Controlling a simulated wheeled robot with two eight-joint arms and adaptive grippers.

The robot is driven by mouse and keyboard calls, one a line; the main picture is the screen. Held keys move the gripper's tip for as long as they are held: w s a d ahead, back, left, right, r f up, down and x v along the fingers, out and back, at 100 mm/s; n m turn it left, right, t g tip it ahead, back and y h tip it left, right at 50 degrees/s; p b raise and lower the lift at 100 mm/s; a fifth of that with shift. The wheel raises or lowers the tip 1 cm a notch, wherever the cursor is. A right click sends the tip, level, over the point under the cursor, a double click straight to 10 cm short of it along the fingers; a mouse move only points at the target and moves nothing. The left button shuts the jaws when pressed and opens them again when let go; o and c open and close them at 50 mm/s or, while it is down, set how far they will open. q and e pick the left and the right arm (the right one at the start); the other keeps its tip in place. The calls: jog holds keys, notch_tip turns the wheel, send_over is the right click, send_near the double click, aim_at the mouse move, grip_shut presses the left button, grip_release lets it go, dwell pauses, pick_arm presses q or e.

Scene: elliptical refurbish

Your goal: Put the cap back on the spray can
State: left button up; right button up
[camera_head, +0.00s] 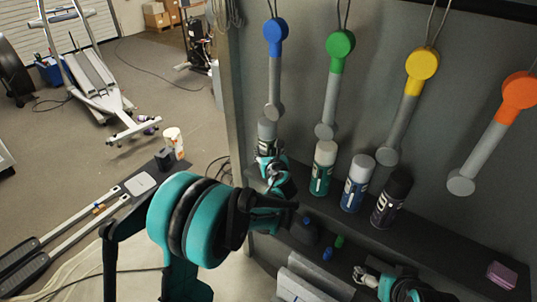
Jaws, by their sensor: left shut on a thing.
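My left gripper (268,162) is shut at the left end of the shelf, around the lower part of a grey-topped spray can (267,130); the fingers hide much of it. To its right stand upright a green spray can (322,172) and a blue one (355,190), both with pale tops, and a dark one (388,205) with a black top. A small blue piece (328,254) and a small green piece (339,241) sit lower down; I cannot tell whether they are caps. My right gripper (364,277) is low, below the shelf; its opening is unclear.
The dark shelf (450,247) is clear right of the cans up to a pink block (502,275). Blue, green, yellow and orange hanging tools (340,43) hang on the wall above. A white cup-like container (173,140) stands at left.

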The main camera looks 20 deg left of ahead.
pick_arm(q)
jog(key=shift+w+f, duration=0.3)
jog(key=shift+f, duration=0.2)
jog(key=shift+s, duration=0.1)
jog(key=shift+f, duration=0.1)
jog(key=o, duration=1.4)
